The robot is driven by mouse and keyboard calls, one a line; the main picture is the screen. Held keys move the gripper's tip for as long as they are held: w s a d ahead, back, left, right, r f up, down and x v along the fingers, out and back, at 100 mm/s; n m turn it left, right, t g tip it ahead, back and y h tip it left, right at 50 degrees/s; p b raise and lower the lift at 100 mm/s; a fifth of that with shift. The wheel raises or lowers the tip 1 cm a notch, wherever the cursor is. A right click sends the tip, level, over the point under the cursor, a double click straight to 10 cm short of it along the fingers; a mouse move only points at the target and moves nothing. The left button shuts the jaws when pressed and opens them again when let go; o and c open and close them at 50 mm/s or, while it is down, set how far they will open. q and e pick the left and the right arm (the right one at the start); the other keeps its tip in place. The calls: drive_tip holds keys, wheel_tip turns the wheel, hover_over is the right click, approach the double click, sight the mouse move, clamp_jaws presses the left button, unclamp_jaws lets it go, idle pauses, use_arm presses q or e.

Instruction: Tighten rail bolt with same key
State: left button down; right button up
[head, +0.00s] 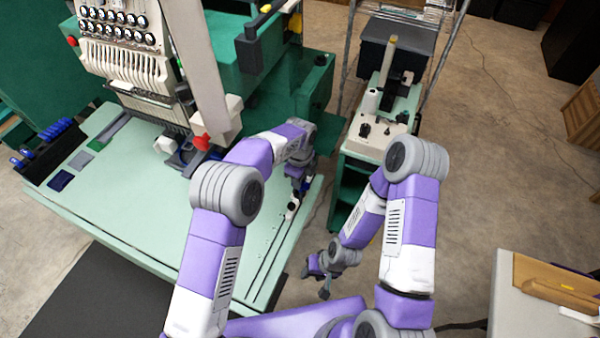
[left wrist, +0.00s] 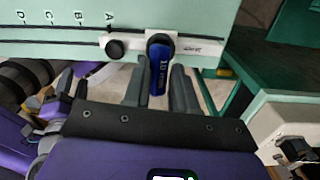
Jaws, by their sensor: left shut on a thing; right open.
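My left gripper (head: 300,186) is over the right edge of the pale green table. In the left wrist view its two fingers stand on either side of a blue key (left wrist: 160,66) marked "10" and are shut on it. The key's head end lies over a white block (left wrist: 187,45) on the rail (left wrist: 70,38). A black round knob (left wrist: 115,48) sits on the block, left of the key. The rail bolt and the key's working end are hidden, so I cannot tell whether they touch. My right gripper (head: 317,282) is open and empty, low beyond the table's right edge.
A small green cabinet (head: 350,185) with a device on top stands to the right. A pale bench (head: 520,310) is at bottom right. Floor between is clear.

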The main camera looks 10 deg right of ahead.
use_arm(q)
drive_tip(key=shift+w+a+f+m, duration=0.15)
drive_tip(key=shift+a+m, duration=0.05)
drive_tip(key=shift+m, duration=0.5)
drive_tip(key=m+b, duration=0.1)
drive_tip(key=m, duration=0.2)
drive_tip(key=shift+m, duration=0.4)
drive_tip(key=m+b, duration=0.2)
drive_tip(key=m, duration=0.2)
drive_tip(key=shift+m+p, duration=0.5)
drive_tip(key=shift+d+r+m+p, duration=0.1)
drive_tip(key=shift+r+m+p, duration=0.1)
drive_tip(key=shift+m+p, duration=0.65)
drive_tip(key=m+p, duration=0.1)
drive_tip(key=m, duration=0.3)
drive_tip(key=shift+p, duration=0.3)
drive_tip(key=shift+d+f+m, duration=0.1)
drive_tip(key=shift+m, duration=0.65)
drive_tip(key=shift+p, duration=0.35)
